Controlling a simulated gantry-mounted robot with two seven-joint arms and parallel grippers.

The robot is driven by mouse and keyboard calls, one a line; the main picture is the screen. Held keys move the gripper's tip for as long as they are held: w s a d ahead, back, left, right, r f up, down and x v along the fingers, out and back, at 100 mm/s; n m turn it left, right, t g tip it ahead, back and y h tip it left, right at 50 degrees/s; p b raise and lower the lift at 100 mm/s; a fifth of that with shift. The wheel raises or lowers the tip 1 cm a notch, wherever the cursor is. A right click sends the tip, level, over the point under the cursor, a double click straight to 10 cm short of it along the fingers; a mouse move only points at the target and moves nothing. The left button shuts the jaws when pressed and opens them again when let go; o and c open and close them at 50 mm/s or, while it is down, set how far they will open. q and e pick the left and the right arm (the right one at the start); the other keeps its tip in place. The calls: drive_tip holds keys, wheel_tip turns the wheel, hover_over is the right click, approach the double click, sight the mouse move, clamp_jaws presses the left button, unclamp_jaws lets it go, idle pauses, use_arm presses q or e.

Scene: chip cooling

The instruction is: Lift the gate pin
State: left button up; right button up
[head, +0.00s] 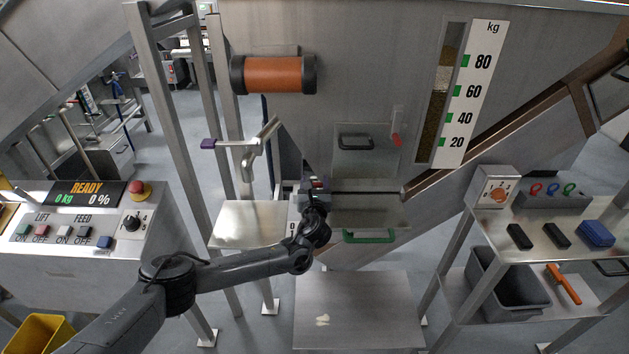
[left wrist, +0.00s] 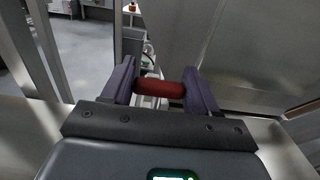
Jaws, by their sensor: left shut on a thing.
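My left gripper (head: 316,190) is in front of the steel hopper, beside the left end of the gate slot. In the left wrist view its two dark fingers (left wrist: 160,88) are shut on a red cylindrical grip, which I take to be the gate pin (left wrist: 163,88). The red grip lies crosswise between the fingers. I cannot tell whether the pin is raised. The gate drawer with a green handle (head: 368,237) is just right of the gripper. My right gripper is not in view.
A small steel shelf (head: 247,224) stands left of the gripper. A purple-tipped lever (head: 230,143) and an orange cylinder (head: 273,75) are above. The control console (head: 75,265) is at left, a tool table (head: 545,235) at right. A low steel platform (head: 358,300) lies below.

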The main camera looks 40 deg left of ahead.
use_arm(q)
drive_tip(key=o, duration=1.4)
drive_tip(key=shift+o, duration=0.2)
drive_tip(key=p+v, duration=0.3)
drive_tip(key=v, duration=0.6)
drive_tip(key=shift+d, duration=0.1)
drive_tip(key=shift+p+v, duration=0.35)
drive_tip(key=shift+v, duration=0.55)
drive_tip(key=shift+f, duration=0.15)
